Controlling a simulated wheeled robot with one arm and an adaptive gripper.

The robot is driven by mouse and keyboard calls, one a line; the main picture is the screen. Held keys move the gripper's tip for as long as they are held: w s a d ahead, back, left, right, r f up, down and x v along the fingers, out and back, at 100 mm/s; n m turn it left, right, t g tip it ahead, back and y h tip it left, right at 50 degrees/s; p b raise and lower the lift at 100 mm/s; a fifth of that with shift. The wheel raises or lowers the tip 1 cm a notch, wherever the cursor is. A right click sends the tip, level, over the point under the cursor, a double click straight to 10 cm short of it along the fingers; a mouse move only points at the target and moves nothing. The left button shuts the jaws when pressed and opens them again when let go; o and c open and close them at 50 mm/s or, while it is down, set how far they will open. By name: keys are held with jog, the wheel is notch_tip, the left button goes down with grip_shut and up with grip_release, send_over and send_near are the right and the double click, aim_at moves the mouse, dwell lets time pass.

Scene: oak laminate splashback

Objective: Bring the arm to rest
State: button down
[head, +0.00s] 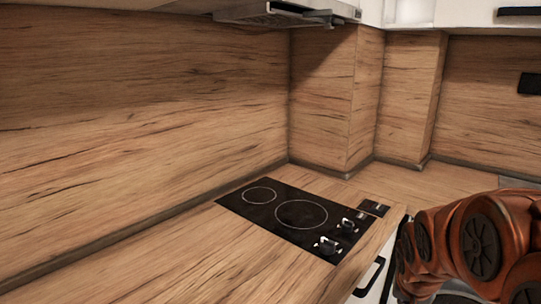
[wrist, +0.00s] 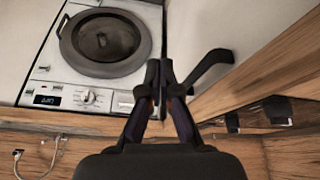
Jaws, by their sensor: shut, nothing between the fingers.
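My gripper (wrist: 159,80) shows in the wrist view with its two dark fingers together, shut and empty. Nothing is held between the fingertips. In the head view my orange and black arm fills the lower right corner, beside the counter's front edge. The gripper itself is not seen in the head view.
A black two-ring cooktop (head: 300,215) with two knobs is set in the wooden counter (head: 165,260). A range hood (head: 285,12) hangs above. In the wrist view are a white washing machine (wrist: 60,75) and a dark handle (wrist: 207,68) close right of the fingers. The left counter is clear.

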jog(key=s+a+r+n+g+p, duration=0.1)
jog(key=s+a+r+g+p, duration=0.1)
jog(key=s, duration=0.6)
jog(key=s+a+r+n+g+y+p, duration=0.1)
jog(key=s+a+r+n+g+p, duration=0.1)
jog(key=s+a, duration=0.3)
jog(key=s+a+r+n+g+y+p, duration=0.1)
jog(key=s+a+r+n+g+p, duration=0.1)
jog(key=s, duration=0.9)
jog(key=shift+s+a+r+p, duration=0.4)
jog(key=shift+a+r, duration=0.35)
jog(key=shift+a, duration=0.4)
